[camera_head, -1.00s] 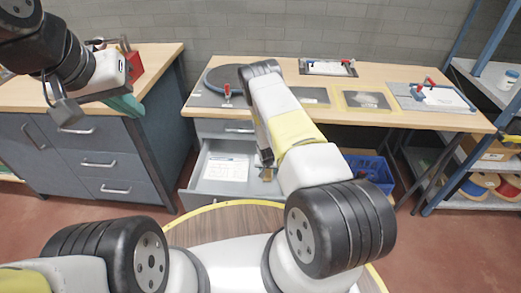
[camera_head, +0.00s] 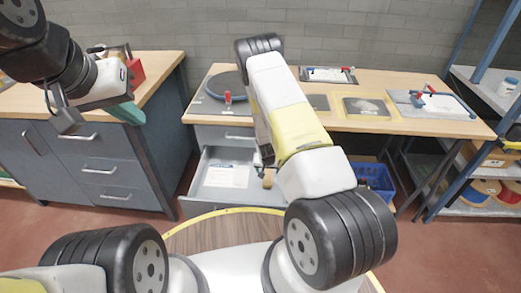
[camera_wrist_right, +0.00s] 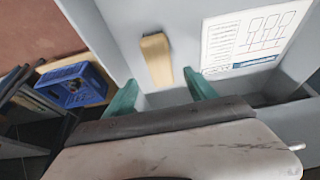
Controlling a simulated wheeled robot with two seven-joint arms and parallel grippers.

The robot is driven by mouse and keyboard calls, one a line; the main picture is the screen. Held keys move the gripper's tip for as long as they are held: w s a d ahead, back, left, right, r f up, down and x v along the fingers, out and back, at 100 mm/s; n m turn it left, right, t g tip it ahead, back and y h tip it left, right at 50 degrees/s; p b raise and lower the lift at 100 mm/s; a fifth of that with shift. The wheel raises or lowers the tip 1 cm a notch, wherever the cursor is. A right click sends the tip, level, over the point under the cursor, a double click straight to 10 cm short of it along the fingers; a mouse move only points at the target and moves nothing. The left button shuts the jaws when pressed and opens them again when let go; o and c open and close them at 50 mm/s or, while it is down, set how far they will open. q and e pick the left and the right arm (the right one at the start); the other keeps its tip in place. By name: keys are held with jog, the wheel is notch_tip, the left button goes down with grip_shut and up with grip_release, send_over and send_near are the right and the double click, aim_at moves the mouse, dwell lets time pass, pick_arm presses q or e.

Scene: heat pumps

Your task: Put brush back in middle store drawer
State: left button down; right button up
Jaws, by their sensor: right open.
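The brush (camera_wrist_right: 156,60), a tan wooden block, is in the open drawer (camera_wrist_right: 119,41) in the right wrist view, near the wall and apart from the printed sheet. In the head view the brush (camera_head: 268,178) shows at the right of the open drawer (camera_head: 200,184). My right gripper (camera_wrist_right: 161,92) is open, its green fingertips spread, with the brush just beyond the gap between them. I cannot see any contact. In the head view my right arm hides most of that gripper. My left gripper (camera_head: 125,110) is raised over the left cabinet; its jaw gap is not clear.
A printed sheet (camera_head: 226,175) lies in the drawer. The closed drawer (camera_head: 226,134) is above it, under the workbench (camera_head: 365,123). A blue crate (camera_head: 376,178) stands under the bench, also in the wrist view (camera_wrist_right: 75,87). The left cabinet (camera_head: 100,165) and right shelving (camera_head: 490,150) flank the bench.

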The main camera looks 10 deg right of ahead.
jog(key=s+a+r+y, duration=0.1)
jog(key=s+a+r, duration=0.1)
jog(key=r, duration=1.5)
jog(key=s+a+r+y, duration=0.1)
jog(key=s+a+r, duration=0.15)
jog(key=r, duration=1.55)
jog(key=s+r+n+t+y, duration=0.1)
jog(key=s+r+n, duration=0.1)
jog(key=s+r, duration=1.1)
jog(key=s+r+n, duration=0.1)
jog(key=s+r, duration=0.1)
jog(key=s, duration=0.4)
jog(key=s+r, duration=0.3)
jog(key=s, duration=0.3)
jog(key=shift+s+r+n+t, duration=0.3)
jog(key=shift+n+t, duration=0.1)
